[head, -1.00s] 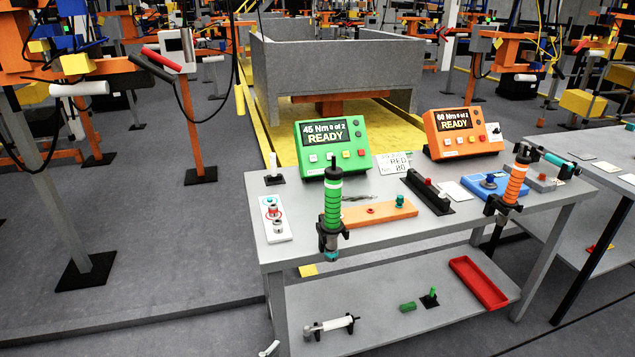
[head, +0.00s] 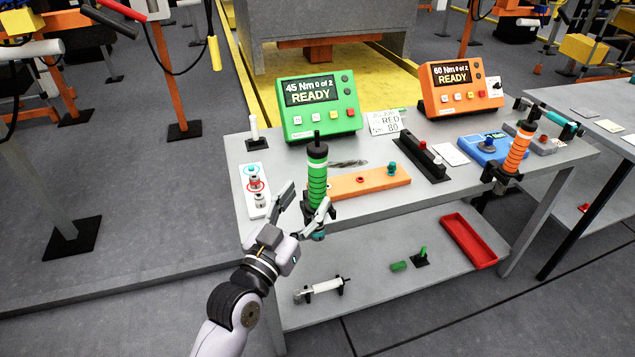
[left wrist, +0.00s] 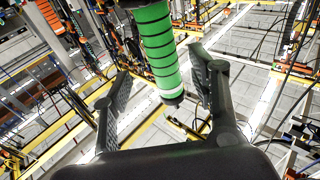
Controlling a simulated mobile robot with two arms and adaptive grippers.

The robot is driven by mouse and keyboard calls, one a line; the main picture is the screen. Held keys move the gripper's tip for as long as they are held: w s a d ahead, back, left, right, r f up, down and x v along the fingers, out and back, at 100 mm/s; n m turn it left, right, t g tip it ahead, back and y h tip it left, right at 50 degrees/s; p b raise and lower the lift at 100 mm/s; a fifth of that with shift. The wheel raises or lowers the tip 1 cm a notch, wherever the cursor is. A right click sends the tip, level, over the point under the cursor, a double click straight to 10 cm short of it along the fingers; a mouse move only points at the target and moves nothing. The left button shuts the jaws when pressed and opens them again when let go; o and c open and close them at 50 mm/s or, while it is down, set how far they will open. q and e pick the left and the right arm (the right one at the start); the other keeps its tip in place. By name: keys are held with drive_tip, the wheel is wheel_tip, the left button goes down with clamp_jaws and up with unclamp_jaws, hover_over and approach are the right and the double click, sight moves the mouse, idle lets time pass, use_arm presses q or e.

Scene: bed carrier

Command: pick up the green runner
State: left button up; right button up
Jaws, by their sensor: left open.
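The green runner (head: 317,176) is an upright tool with a green ribbed grip and black ends. It hangs in a dark holder at the front edge of the workbench. My left gripper (head: 304,205) is open at the bench's front edge, with its fingers close to the runner's lower half. In the left wrist view, the runner (left wrist: 158,45) stands between the spread fingers (left wrist: 158,92) and extends beyond them. Clear space shows between the runner and each finger, so I see no contact. My right gripper is not in view.
The bench top (head: 232,150) carries a green READY controller (head: 318,115), an orange READY controller (head: 462,97) and an orange fixture plate (head: 345,186). An orange runner (head: 517,150) hangs at the right. A lower shelf (head: 370,300) holds a red tray (head: 468,241). Open floor lies left.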

sight(313, 182)
use_arm(q)
drive_tip(key=shift+w+d+r, duration=0.15)
drive_tip(key=shift+w+d, duration=0.15)
drive_tip(key=shift+w, duration=0.3)
drive_tip(key=x, duration=0.2)
drive_tip(key=p+x, duration=0.1)
drive_tip(key=x, duration=0.1)
drive_tip(key=shift+w+a+r+p, duration=0.15)
drive_tip(key=shift+r+p, duration=0.15)
drive_tip(key=shift+r, duration=0.1)
drive_tip(key=shift+w+d, duration=0.3)
drive_tip(key=shift+w, duration=0.2)
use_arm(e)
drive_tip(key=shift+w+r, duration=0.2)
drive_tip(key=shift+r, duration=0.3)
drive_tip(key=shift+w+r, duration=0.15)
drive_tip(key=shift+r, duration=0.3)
use_arm(q)
drive_tip(key=shift+s, duration=0.1)
drive_tip(key=shift+c, duration=0.4)
clamp_jaws()
drive_tip(key=shift+a+r, duration=0.1)
drive_tip(key=shift+r, duration=0.1)
